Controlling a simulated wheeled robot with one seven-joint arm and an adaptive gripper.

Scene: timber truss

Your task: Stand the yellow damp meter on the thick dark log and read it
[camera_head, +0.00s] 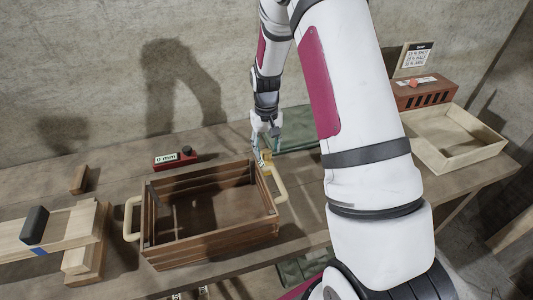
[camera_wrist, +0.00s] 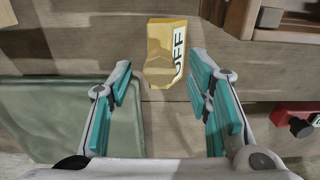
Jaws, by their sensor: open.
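The yellow damp meter (camera_wrist: 163,48) stands on the bench and shows a white "OFF" label on its side in the wrist view. In the head view it is a small yellow block (camera_head: 265,158) beside the crate's far right corner. My gripper (camera_wrist: 160,82) is open and empty, pointing down, with the meter just beyond and partly between its teal-padded fingertips. In the head view my gripper (camera_head: 266,136) hangs close above the meter. I cannot pick out a thick dark log in either view.
A wooden crate (camera_head: 158,227) with pale handles stands beside the meter. A red device (camera_head: 166,163) reading "0 mm" lies behind it. A green tray or mat (camera_wrist: 60,115) lies beside my gripper. Pale timbers (camera_head: 65,229) with a black block (camera_head: 34,225) are left; a pale tray (camera_head: 477,153) is right.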

